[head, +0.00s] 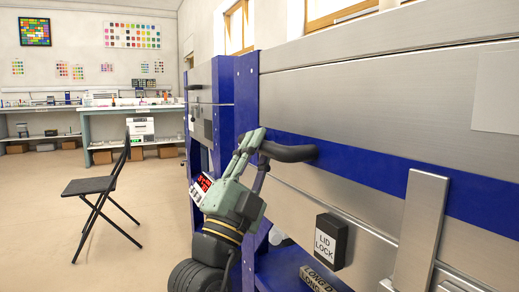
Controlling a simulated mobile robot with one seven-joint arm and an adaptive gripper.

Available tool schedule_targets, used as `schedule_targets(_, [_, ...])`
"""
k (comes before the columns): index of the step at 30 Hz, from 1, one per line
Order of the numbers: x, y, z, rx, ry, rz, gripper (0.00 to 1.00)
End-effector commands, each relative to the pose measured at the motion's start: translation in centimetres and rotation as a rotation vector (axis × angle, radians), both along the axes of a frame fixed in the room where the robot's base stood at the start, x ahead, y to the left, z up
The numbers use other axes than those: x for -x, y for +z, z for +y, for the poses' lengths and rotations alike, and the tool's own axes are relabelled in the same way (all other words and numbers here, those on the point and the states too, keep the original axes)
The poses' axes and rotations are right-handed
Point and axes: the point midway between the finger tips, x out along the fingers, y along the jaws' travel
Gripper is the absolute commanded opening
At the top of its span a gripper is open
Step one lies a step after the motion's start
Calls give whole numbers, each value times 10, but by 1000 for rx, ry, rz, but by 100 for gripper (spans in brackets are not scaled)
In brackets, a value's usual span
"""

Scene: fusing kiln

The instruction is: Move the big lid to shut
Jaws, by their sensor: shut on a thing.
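The big lid (400,80) is the brushed-steel front of the large kiln at the right, with a blue band (370,170) across it. A dark curved handle (293,152) sticks out to the left from the blue band. My gripper (254,142), grey-green, is shut on the handle at its outer end; its fingers point up and partly hide it. A black box marked LID LOCK (329,241) sits on the steel below the band. How far the lid stands from its shut position cannot be told from this view.
An upright steel bar (421,232) stands in front of the panel at the right. A black folding chair (102,190) stands left on clear floor. A workbench (125,107) lines the far wall.

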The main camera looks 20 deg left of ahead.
Motion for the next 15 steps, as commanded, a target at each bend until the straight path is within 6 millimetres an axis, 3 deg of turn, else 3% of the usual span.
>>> schedule_targets(1, [-7,-9,-2,-2,-8,24,0])
schedule_targets(5, [-7,-9,-2,-2,-8,25,0])
schedule_targets(6, [-7,-10,-2,-2,-8,26,21])
schedule_targets(15, [-7,-8,-1,-1,-6,23,41])
